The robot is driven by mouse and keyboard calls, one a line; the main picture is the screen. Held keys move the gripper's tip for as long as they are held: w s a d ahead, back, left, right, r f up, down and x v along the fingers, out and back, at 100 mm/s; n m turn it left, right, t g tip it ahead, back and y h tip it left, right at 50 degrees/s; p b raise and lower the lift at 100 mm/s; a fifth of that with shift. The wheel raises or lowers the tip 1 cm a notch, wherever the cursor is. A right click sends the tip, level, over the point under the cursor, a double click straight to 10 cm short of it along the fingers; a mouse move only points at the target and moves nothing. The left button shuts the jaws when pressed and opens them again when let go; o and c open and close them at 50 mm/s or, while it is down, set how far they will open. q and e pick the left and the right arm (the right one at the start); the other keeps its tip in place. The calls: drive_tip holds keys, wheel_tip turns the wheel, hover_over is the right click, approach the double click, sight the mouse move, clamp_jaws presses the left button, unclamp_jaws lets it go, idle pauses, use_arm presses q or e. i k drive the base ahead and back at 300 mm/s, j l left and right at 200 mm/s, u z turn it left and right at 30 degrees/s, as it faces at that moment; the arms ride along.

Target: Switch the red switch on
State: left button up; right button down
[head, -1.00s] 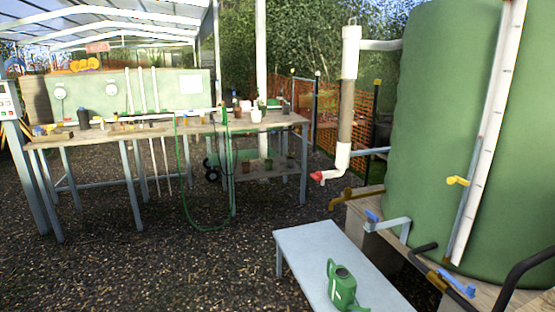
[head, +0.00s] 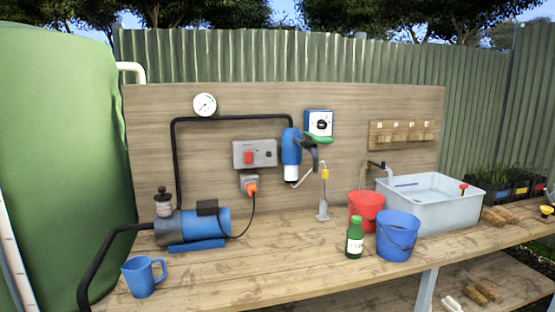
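The red switch (head: 248,157) sits on a grey box (head: 268,153) fixed to the wooden back board, left of the blue filter housing. It is small, and I cannot tell its on or off position. Below the box is a grey socket (head: 249,182) with an orange plug (head: 252,189) and a black cable running to a blue pump (head: 193,224) on the bench. Neither of my grippers shows in the head view.
The wooden bench (head: 230,288) holds a blue mug (head: 143,276), a green bottle (head: 354,238), a red bucket (head: 366,203), a blue bucket (head: 397,243) and a grey sink (head: 432,217). A green tank (head: 65,150) stands left. The bench's front middle is clear.

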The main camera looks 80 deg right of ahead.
sight(248, 155)
drive_tip(key=l+z, duration=0.1)
drive_tip(key=z, duration=2.15)
drive_tip(key=i+l, duration=0.3)
drive_tip(key=i, duration=0.15)
drive_tip(key=i+l, duration=0.25)
drive_tip(key=i, duration=0.15)
drive_tip(key=u, duration=1.05)
